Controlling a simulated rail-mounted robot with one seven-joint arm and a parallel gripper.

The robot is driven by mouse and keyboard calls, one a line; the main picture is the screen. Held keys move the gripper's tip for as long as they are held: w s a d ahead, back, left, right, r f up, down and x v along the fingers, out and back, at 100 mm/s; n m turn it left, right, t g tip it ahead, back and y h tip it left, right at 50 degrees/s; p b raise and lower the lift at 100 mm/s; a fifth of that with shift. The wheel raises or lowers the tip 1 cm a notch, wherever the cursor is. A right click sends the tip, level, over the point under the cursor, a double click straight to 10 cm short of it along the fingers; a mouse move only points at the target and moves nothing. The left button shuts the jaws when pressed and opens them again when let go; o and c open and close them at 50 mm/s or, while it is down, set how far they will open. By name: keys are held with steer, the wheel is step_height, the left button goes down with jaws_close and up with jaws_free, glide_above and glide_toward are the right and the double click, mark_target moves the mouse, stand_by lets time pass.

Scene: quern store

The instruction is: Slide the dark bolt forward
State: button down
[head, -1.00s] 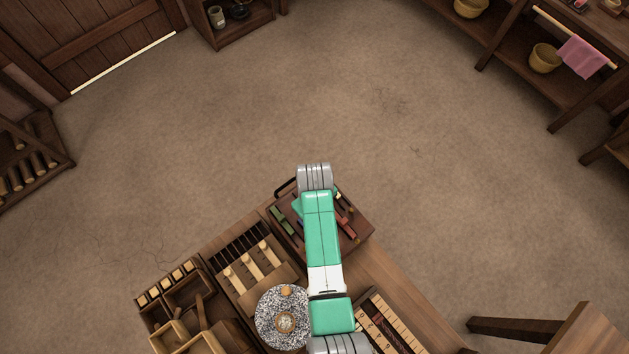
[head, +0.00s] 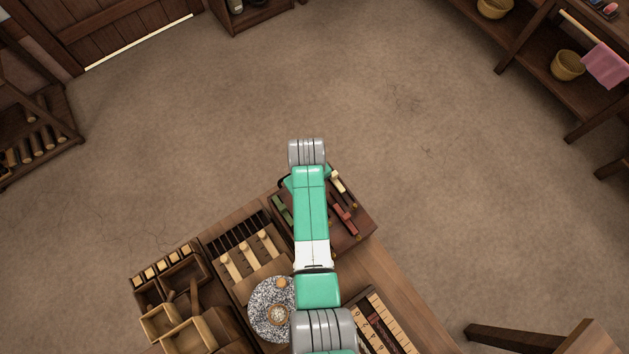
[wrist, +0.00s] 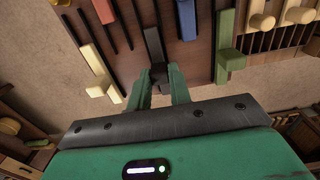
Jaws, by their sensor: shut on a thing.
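The dark bolt (wrist: 153,44) is a narrow dark bar on the brown bolt board (wrist: 205,62), in the upper middle of the wrist view. My gripper (wrist: 159,76) is shut on its near end, one green finger on each side. A blue bolt (wrist: 187,18) and a green bolt (wrist: 226,66) lie to the right. A cream bolt (wrist: 100,72) and a red bolt (wrist: 84,22) lie to the left. In the head view the board (head: 361,229) is at the table's far corner, and my arm hides the dark bolt and my fingers.
A speckled round quern stone (head: 262,315), a rack with pale pegs (head: 248,262) and a divided wooden box (head: 146,303) sit left of my arm. A numbered board (head: 390,320) lies to the right. The floor beyond the table is clear.

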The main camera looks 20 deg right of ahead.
steer(key=c, duration=1.5)
jaws_free()
steer(key=shift+w, duration=0.15)
steer(key=shift+o, duration=1.1)
steer(key=shift+w+a, duration=0.1)
steer(key=shift+w, duration=0.05)
steer(key=shift+r, duration=0.1)
step_height(320, 180, up, 8)
steer(key=shift+f+p, duration=0.15)
steer(key=shift+p, duration=1)
